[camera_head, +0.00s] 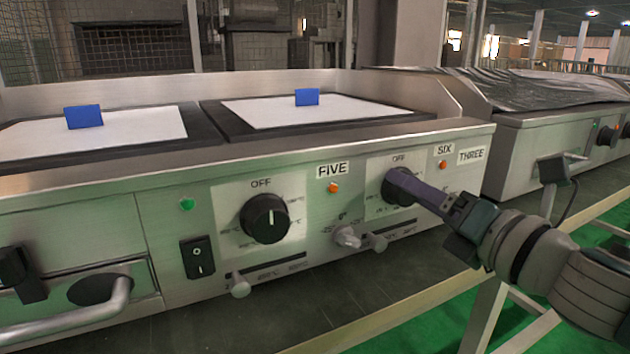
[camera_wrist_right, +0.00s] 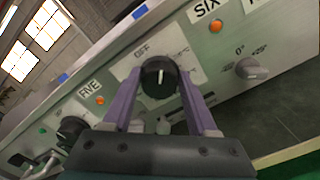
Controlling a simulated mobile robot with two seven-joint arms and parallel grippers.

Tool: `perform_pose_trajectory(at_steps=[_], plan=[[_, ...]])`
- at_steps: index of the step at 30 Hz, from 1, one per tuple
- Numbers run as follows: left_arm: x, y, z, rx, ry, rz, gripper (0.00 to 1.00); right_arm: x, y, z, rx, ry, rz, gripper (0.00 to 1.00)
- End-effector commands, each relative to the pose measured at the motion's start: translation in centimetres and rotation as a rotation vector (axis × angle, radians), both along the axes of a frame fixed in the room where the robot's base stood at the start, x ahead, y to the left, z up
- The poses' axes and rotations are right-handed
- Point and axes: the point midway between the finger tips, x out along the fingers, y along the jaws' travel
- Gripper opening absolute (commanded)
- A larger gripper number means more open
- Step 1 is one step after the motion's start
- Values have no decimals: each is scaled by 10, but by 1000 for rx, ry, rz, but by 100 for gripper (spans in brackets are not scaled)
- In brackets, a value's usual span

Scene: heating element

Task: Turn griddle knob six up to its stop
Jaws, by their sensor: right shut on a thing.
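Knob six (camera_head: 390,190) is a black round dial on the griddle's front panel, beside the SIX label (camera_head: 444,149) and below an OFF mark. My right gripper (camera_head: 402,185) reaches it from the right. In the right wrist view, the two purple fingers of the gripper (camera_wrist_right: 160,92) stand on either side of the knob (camera_wrist_right: 160,78) and are shut on it. A white pointer line on the knob's face runs close to upright in that tilted view. In the head view the fingers hide much of the knob. My left gripper is not in view.
Knob five (camera_head: 264,218) is to the left, its white line near upright. A rocker switch (camera_head: 197,258), small grey knobs (camera_head: 347,237) and levers stick out of the panel nearby. A handle (camera_head: 75,318) is at lower left. Another appliance (camera_head: 560,150) stands at right.

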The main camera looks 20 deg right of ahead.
Motion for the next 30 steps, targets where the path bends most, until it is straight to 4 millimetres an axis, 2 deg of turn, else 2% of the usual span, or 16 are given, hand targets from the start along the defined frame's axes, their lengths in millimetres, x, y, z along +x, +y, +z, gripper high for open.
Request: perform_pose_trajectory(at_steps=[30], plan=[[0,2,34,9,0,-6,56,0,-2,-2,963,75,0,3]])
